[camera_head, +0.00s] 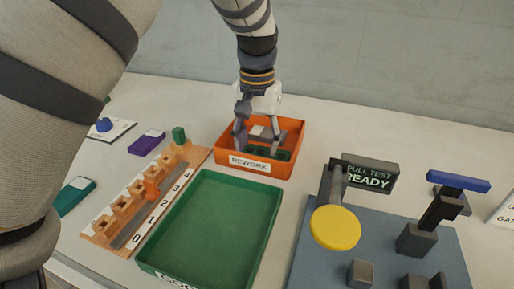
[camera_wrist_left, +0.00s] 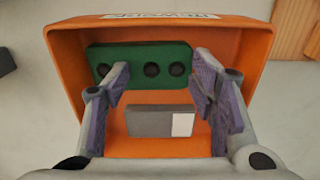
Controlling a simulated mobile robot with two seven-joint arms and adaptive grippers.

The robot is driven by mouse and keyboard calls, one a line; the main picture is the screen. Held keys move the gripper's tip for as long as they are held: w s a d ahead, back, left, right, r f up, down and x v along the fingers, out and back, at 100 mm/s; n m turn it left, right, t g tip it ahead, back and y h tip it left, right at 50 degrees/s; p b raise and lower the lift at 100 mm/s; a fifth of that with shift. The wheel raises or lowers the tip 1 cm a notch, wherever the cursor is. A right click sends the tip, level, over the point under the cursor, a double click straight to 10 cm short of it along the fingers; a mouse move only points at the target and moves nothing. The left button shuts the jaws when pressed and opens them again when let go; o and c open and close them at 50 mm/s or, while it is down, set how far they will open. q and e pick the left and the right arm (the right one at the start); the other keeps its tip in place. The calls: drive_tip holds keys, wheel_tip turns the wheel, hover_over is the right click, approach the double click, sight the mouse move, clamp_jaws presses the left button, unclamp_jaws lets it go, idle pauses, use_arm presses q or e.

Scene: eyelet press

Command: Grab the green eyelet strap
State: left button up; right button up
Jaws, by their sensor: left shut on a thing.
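The green eyelet strap (camera_wrist_left: 140,57), a flat piece with dark round holes, is in the orange REWORK bin (camera_head: 228,165), close to its labelled wall. It also shows low in the bin in the head view (camera_head: 284,155). My left gripper (camera_head: 257,150) reaches down into the bin and is shut on the strap. In the left wrist view one fingertip overlaps the strap and the other is at its right end; the exact contact is hard to see. A grey block with a white patch (camera_wrist_left: 153,122) shows between the fingers. My right gripper is not in view.
A green tray (camera_head: 163,262) stands in front of the bin. A wooden slotted rack (camera_head: 108,237) with numbers is left of it. A blue-grey base (camera_head: 310,262) with a yellow disc (camera_head: 335,228) and a PULL TEST READY sign (camera_head: 370,174) is at the right.

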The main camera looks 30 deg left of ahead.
sight(257, 151)
use_arm(q)
wheel_tip(257, 151, up, 9)
drive_tip(key=shift+f, duration=0.1)
clamp_jaws()
drive_tip(key=o, duration=1.5)
unclamp_jaws()
drive_tip(key=shift+o, duration=0.2)
